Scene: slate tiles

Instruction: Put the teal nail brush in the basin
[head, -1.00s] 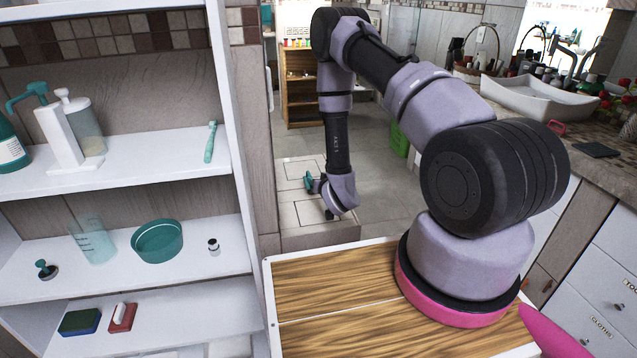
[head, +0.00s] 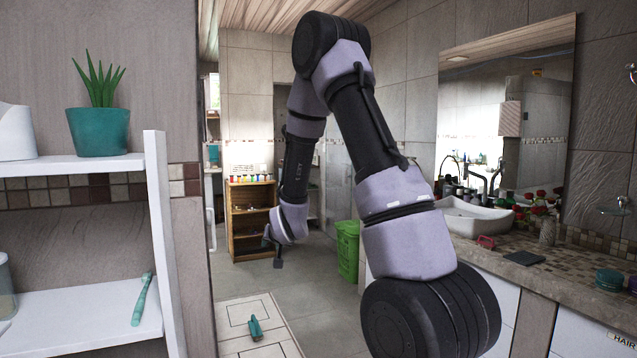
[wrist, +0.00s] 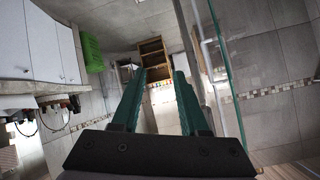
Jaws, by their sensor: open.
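A small teal item (head: 254,328), which looks like the nail brush, lies on a pale panelled surface (head: 232,313) low in the head view. Its bristles are too small to make out. My gripper (head: 272,252) hangs above and beyond it in that picture, apart from it. In the wrist view my gripper (wrist: 160,78) has its two dark teal fingers spread, with nothing between them. The white basin (head: 450,210) sits on the counter at the right, partly behind my arm; its inside is mostly hidden.
A white shelf unit (head: 158,230) at the left holds a teal toothbrush-like item (head: 142,298) and a potted plant (head: 98,130). A green bin (head: 347,250) and wooden shelf (head: 250,215) stand behind. The counter (head: 575,262) carries a dark flat pad (head: 524,258). Open floor lies between.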

